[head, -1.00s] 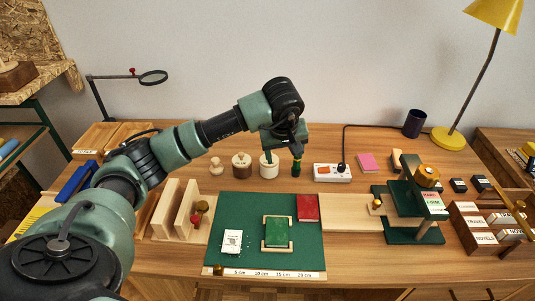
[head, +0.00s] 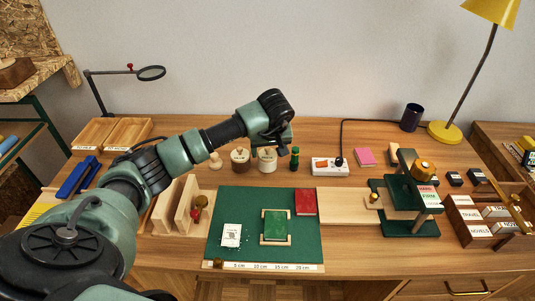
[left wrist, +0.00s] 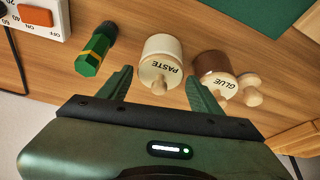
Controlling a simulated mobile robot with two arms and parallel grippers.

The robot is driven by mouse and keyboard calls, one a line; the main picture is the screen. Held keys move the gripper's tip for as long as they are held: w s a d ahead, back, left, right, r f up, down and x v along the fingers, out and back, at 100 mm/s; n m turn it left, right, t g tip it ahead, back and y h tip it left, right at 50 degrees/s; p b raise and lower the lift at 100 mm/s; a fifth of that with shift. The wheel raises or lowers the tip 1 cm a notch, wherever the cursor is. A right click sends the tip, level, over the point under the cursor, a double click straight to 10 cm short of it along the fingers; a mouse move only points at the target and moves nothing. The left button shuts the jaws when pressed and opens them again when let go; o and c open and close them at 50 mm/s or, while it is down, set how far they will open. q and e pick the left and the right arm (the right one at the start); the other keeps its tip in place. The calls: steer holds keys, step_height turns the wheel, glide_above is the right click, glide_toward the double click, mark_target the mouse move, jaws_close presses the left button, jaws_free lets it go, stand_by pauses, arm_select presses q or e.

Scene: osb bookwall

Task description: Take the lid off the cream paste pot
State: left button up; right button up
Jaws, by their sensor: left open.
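The cream paste pot (head: 267,163) stands upright on the desk, and its lid is on. In the left wrist view its pale lid (left wrist: 162,69), marked PASTE, has a round knob (left wrist: 159,87) on top. My left gripper (left wrist: 160,80) is open and empty. Its two dark green fingers are spread to either side of the lid knob in that view; I see no contact. In the head view my left gripper (head: 272,139) is just above and behind the pot, hiding part of its top. My right gripper is out of view.
The brown glue pot (head: 240,163) stands close to the left of the paste pot. A green cutting mat (head: 225,205) lies in front.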

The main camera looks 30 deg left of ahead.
arm_select(q)
steer(key=c, duration=1.1)
steer(key=shift+r, duration=0.1)
